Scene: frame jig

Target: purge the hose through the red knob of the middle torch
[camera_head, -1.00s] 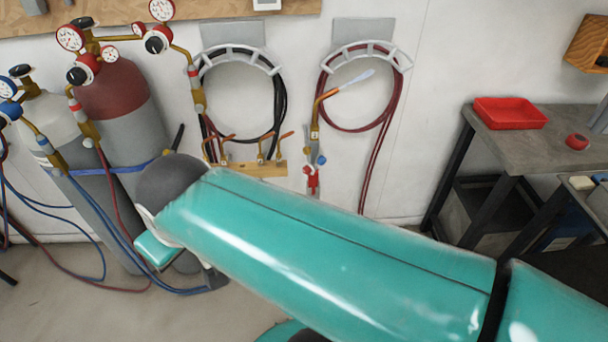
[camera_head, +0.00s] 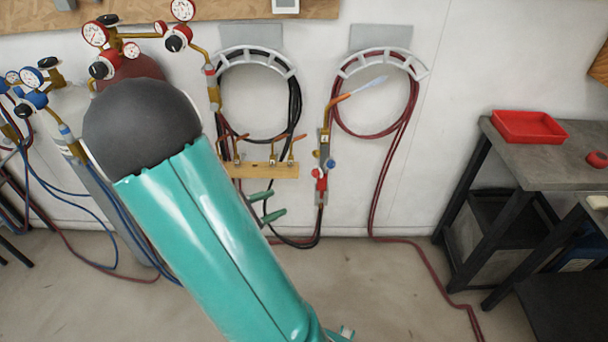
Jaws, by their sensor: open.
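A brass torch (camera_head: 325,140) hangs upright on the wall between the two hose hangers. A pale bluish-white streak, like a flame, extends from its orange tip. Low on the torch are a red knob (camera_head: 316,173) and a blue knob (camera_head: 331,164), with red fittings just below. Two green fingers of my gripper (camera_head: 277,203) show past my arm, apart and empty, below the wooden rack and left of the torch's lower end. They appear clear of the torch in the picture; depth is hard to judge. The rest of my gripper is hidden behind my arm.
A wooden rack (camera_head: 262,171) holds several brass nozzles. A black hose (camera_head: 294,105) and a dark red hose (camera_head: 410,105) hang coiled. Gas cylinders with gauges stand left, partly hidden by my arm. A bench (camera_head: 500,150) with a red tray (camera_head: 530,127) stands right.

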